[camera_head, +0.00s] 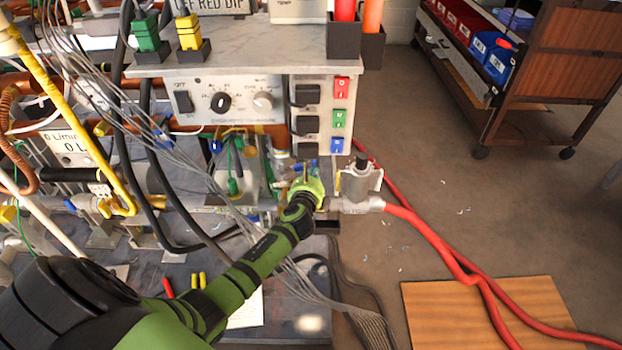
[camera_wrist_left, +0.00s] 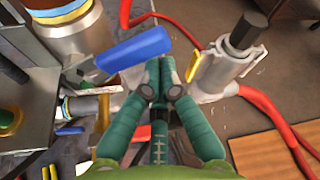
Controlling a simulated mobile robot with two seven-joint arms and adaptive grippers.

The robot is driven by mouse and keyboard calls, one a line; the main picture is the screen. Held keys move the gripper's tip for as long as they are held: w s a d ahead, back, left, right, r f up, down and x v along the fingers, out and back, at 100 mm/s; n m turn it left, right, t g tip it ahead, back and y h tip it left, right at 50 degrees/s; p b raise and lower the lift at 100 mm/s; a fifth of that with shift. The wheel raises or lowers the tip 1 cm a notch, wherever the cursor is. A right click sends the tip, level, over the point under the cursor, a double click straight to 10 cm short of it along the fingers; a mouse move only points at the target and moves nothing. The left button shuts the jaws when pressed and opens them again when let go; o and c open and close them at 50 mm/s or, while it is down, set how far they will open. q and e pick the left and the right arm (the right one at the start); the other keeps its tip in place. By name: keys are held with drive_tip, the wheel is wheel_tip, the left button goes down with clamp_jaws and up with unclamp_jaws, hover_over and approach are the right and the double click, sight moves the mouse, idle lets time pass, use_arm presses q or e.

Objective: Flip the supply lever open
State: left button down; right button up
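In the left wrist view, a blue lever handle (camera_wrist_left: 135,48) reaches out from a metal valve fitting at the left, its free end just beyond my fingertips. My left gripper (camera_wrist_left: 160,66) has its two green fingers brought together, with nothing visible between them. I cannot tell whether the fingertips touch the handle. In the head view, my left gripper (camera_head: 305,178) is low at the bench's right end, beside the pipework, and its arm hides part of the bench. My right gripper is not in view.
A grey fitting (camera_head: 358,185) with red hoses (camera_head: 425,232) stands just right of my gripper. A control box (camera_head: 232,100) overhangs the pipework. Grey cables (camera_head: 180,125) hang across the left.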

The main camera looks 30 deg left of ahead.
use_arm(q)
drive_tip(key=shift+s+a+r+n+t+h+b, duration=0.25)
drive_tip(key=shift+s+a+r+n+t, duration=0.35)
drive_tip(key=shift+a+r+n, duration=0.7)
drive_tip(key=shift+s+a+r+n+t+h+b, duration=0.1)
drive_tip(key=shift+s+a+r+n+t+h, duration=0.4)
drive_tip(key=shift+r+n, duration=0.85)
drive_tip(key=shift+s+a+r+n+t+h+b, duration=0.15)
drive_tip(key=shift+s+a+r+n+t, duration=0.55)
drive_tip(key=shift+n, duration=1.25)
drive_tip(key=shift+w+a, duration=0.2)
drive_tip(key=shift+a, duration=0.1)
drive_tip(key=shift+s, duration=0.15)
